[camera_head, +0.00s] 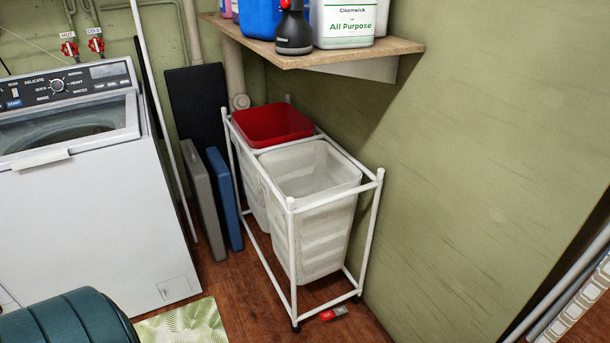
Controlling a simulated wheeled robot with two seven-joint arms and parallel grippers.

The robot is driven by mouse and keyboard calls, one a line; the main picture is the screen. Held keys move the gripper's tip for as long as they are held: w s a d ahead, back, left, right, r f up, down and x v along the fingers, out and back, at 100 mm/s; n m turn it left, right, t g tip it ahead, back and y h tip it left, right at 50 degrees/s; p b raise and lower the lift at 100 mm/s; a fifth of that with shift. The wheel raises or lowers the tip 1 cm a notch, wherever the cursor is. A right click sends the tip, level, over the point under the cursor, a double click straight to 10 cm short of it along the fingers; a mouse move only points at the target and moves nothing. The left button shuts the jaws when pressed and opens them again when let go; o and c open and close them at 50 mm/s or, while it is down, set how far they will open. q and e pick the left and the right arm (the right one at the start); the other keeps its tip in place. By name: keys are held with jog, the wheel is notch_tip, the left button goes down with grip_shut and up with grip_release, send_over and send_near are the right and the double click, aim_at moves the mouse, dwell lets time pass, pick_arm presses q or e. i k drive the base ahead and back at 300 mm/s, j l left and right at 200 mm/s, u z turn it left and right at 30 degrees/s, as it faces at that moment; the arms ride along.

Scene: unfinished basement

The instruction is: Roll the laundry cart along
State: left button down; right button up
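The laundry cart (290,246) is a white tube frame on small dark casters, standing against the green wall. The near casters show at the floor; the far ones are hidden. Neither of my grippers is in view, and nothing of mine is seen touching the cart.
A washing machine (90,220) stands left. Grey (203,200) and blue (224,198) panels lean between it and the cart. A wooden shelf (390,50) with bottles overhangs behind. A small red object (333,313) lies by the near casters. A leaf-patterned mat (185,325) lies front left.

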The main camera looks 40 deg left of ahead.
aim_at(302, 189)
jog(key=u, duration=1.35)
